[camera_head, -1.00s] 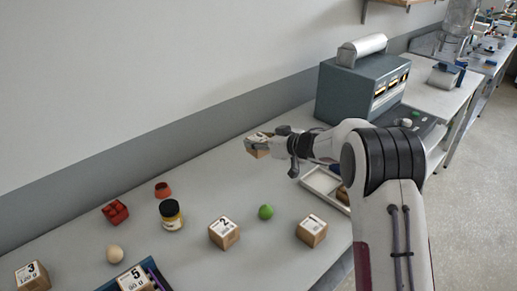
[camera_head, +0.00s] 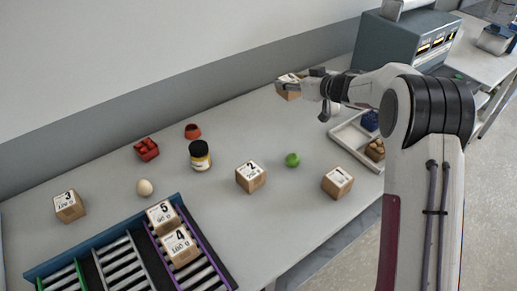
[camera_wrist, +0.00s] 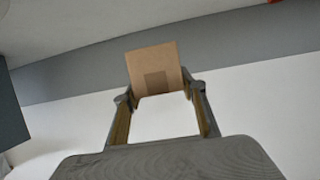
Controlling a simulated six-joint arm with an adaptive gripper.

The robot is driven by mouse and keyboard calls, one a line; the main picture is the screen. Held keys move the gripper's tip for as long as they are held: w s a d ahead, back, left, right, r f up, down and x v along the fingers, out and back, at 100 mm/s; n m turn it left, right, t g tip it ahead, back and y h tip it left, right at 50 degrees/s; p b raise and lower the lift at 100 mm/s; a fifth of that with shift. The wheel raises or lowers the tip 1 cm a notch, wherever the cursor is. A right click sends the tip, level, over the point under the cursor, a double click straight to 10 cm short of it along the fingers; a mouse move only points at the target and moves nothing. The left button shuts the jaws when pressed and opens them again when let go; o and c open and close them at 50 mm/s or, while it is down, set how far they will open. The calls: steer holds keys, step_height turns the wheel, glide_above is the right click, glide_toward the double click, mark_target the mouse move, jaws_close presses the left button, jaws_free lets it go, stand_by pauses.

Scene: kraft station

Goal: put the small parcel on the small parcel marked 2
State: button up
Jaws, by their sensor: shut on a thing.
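My gripper (camera_head: 309,88) is shut on a small cardboard parcel (camera_head: 288,90) with a white label on top. It holds the parcel up above the back of the table. In the wrist view the same parcel (camera_wrist: 153,62) shows a plain brown face between the fingertips (camera_wrist: 160,92). The small parcel marked 2 (camera_head: 251,181) sits on the table, in front of and to the left of my gripper, label up. Nothing lies on top of it.
A green ball (camera_head: 292,160) and the parcel marked 1 (camera_head: 338,187) are right of parcel 2. A jar (camera_head: 200,161), red brick (camera_head: 147,152), red cup (camera_head: 192,131), egg-like ball (camera_head: 144,188) and parcel 3 (camera_head: 69,211) are left. Parcels 5 (camera_head: 163,220) and 4 (camera_head: 181,251) lie on the roller rack.

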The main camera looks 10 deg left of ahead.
steer(key=r, duration=0.1)
steer(key=s+a+r, duration=0.1)
steer(key=s+r, duration=0.1)
steer(key=r, duration=0.1)
steer(key=shift+s+a, duration=0.25)
steer(key=shift+a, duration=0.05)
steer(key=s+a+r+n+g+y, duration=0.1)
steer(key=s+a+r, duration=0.1)
steer(key=s, duration=0.5)
steer(key=n+g+y, duration=0.2)
steer(key=n+g, duration=0.2)
glide_above(250, 170)
steer(key=shift+f, duration=0.9)
steer(key=shift+f, duration=0.1)
steer(key=shift+f, duration=3.05)
steer(key=shift+f, duration=1.9)
